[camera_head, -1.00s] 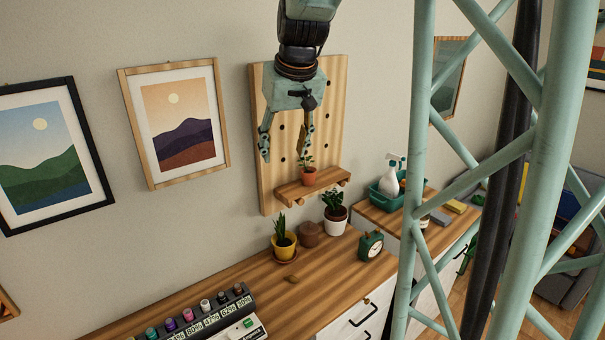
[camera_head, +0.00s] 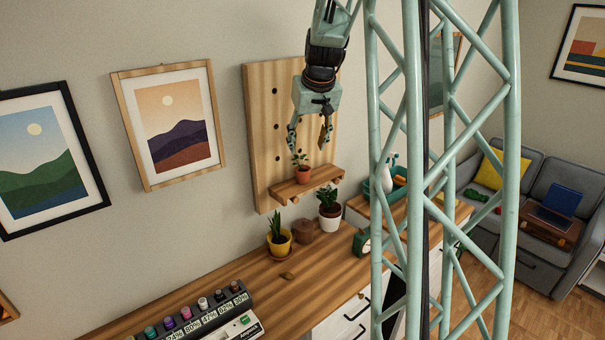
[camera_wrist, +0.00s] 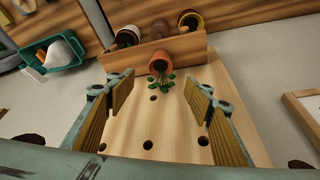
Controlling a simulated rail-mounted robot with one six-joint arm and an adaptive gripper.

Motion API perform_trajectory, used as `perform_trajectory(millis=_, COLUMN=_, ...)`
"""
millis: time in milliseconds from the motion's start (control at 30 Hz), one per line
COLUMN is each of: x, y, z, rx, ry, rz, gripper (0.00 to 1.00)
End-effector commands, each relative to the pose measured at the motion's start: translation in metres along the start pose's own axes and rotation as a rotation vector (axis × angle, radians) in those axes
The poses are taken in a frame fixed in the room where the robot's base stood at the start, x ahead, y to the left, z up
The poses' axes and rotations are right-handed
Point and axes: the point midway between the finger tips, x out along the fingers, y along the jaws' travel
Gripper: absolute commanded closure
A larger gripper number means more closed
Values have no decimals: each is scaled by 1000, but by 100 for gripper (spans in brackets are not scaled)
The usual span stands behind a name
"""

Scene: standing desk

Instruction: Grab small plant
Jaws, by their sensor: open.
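The small plant, green leaves in a terracotta pot (camera_head: 303,173), stands upright on a small wooden shelf (camera_head: 290,192) fixed to a pegboard. My gripper (camera_head: 308,146) is open and empty, pointing down just above the plant, with its fingertips to either side of the leaves in the head view. In the wrist view the small plant's pot (camera_wrist: 161,63) shows ahead, centred between the spread fingers of my gripper (camera_wrist: 160,90). The pot appears beyond the fingertips, and no contact shows.
The pegboard (camera_head: 262,130) rises close behind my gripper. Below the shelf, a plant in a white pot (camera_head: 330,222), a brown pot (camera_head: 303,232) and a plant in a yellow pot (camera_head: 280,246) stand on the desk (camera_head: 300,278). A teal bin (camera_wrist: 68,54) stands to one side.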

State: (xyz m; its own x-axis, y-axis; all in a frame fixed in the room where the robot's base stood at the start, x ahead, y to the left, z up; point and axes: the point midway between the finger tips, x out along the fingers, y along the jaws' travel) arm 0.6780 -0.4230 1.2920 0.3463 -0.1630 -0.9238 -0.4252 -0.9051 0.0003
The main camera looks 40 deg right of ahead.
Motion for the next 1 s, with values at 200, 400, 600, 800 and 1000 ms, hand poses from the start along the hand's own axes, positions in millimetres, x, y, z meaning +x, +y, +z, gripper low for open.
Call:
perform_trajectory(millis=200, x=0, y=0, z=0, rx=0, ry=0, rz=0, gripper=52)
perform_trajectory(millis=400, x=5, y=0, z=0, rx=0, ry=-1, rz=0, gripper=52)
perform_trajectory(millis=600, x=21, y=0, z=0, rx=0, ry=-2, rz=-1, gripper=52)
perform_trajectory(millis=800, x=42, y=-1, z=0, rx=1, ry=-2, rz=-1, gripper=52)
perform_trajectory(millis=1000, x=63, y=-1, z=1, rx=0, ry=-2, rz=-1, gripper=52)
